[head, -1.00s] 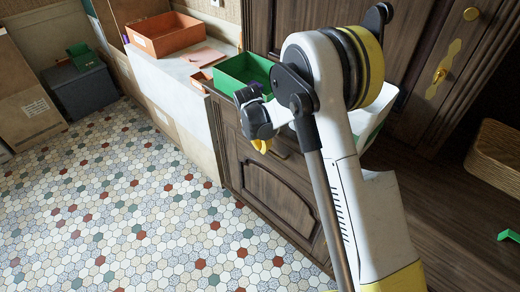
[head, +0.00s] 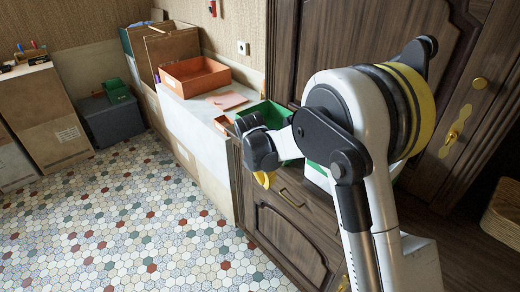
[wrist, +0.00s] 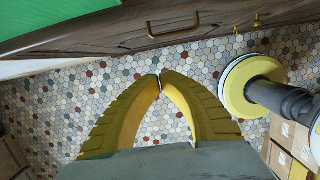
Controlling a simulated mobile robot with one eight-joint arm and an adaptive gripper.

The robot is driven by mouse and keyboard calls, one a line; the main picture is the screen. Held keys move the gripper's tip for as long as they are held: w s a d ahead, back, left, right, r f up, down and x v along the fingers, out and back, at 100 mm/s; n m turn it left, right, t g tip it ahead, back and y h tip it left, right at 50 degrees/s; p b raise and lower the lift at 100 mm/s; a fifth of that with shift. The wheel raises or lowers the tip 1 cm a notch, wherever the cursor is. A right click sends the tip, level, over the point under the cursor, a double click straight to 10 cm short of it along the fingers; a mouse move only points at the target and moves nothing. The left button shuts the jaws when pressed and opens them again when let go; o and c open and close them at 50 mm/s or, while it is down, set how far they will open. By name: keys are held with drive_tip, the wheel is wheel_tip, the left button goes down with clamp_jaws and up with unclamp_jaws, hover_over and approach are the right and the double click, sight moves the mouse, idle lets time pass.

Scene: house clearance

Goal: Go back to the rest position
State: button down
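My gripper (wrist: 160,78) has two yellow ribbed fingers. In the wrist view their tips meet with nothing between them, and the patterned floor shows behind. In the head view a yellow part of my gripper (head: 265,179) shows beside the dark wooden cabinet, below the level of its top. My arm is folded, with a large white and yellow joint at the right of the head view. It hides part of the cabinet top and the tall dark wooden furniture behind.
A green tray (head: 267,112) stands on the dark cabinet (head: 290,238), partly behind my arm. An orange box (head: 196,78) sits on the pale counter beyond. A grey bin (head: 108,120) and cardboard boxes (head: 40,112) stand at the left. The tiled floor (head: 120,215) is clear.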

drive_tip(key=s+d+r+m+t+y, duration=0.1)
drive_tip(key=s+d+r+m, duration=0.3)
drive_tip(key=s+r+m, duration=0.3)
drive_tip(key=s+d+r+m+t, duration=0.25)
drive_tip(key=s+r+m, duration=0.25)
drive_tip(key=r, duration=0.4)
drive_tip(key=s+d+m+t, duration=0.1)
drive_tip(key=s+d+m, duration=0.1)
drive_tip(key=s+m, duration=0.4)
drive_tip(key=s+d+r+m+t+y, duration=0.1)
drive_tip(key=s+d+m, duration=0.1)
drive_tip(key=s+m, duration=0.5)
drive_tip(key=shift+s+d+r, duration=0.15)
drive_tip(key=shift+s+d, duration=0.15)
drive_tip(key=shift+s, duration=0.9)
